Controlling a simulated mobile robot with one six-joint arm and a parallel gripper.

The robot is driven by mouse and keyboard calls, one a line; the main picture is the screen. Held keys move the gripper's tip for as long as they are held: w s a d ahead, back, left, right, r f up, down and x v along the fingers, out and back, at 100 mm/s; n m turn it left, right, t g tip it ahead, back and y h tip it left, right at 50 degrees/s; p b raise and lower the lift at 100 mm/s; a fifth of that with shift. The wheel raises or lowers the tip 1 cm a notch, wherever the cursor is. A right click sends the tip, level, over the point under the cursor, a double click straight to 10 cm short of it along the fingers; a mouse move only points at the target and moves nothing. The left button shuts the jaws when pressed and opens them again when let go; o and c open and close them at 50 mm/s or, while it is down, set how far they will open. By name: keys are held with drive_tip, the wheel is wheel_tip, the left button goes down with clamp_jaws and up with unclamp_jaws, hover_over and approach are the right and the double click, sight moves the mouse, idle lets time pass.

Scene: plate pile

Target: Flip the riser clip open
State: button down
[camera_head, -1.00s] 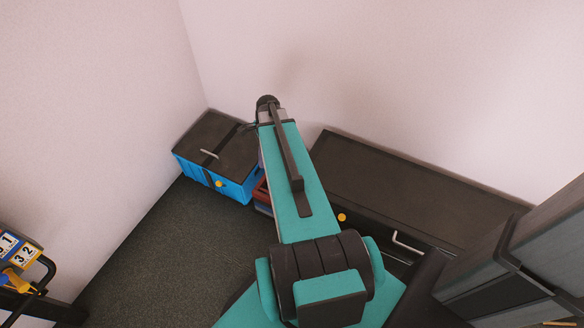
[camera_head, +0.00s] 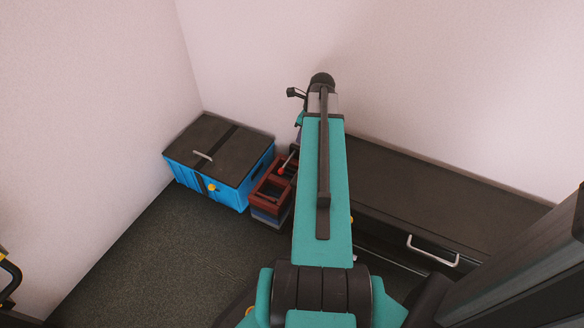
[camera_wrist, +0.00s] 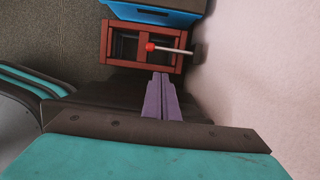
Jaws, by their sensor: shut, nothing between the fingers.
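A pale lever with a red knob (camera_wrist: 172,49) crosses above a dark red crate in the wrist view, its far end at a grey mount by the wall. It appears to be the riser clip; nothing labels it. In the head view the red-knobbed lever (camera_head: 285,164) shows just left of my arm, its upper end hidden. My gripper (camera_wrist: 161,77) has purple fingers pressed together, with nothing between them. In the wrist picture the fingertips are just below the lever, with a visible gap. In the head view my arm hides most of the gripper.
The dark red crate (camera_head: 263,190) tops a small stack beside a blue box (camera_head: 215,182) with a dark lid, strap and handle. A dark low cabinet (camera_head: 440,195) with a pale handle stands right along the wall. The floor (camera_head: 160,255) at front left is clear.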

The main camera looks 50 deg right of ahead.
sight(288, 161)
drive_tip(key=shift+f, duration=0.1)
idle(0.3)
drive_tip(key=b+x, duration=0.7)
drive_tip(key=x, duration=1.3)
drive_tip(key=shift+b, duration=0.3)
drive_tip(key=shift+a, duration=0.1)
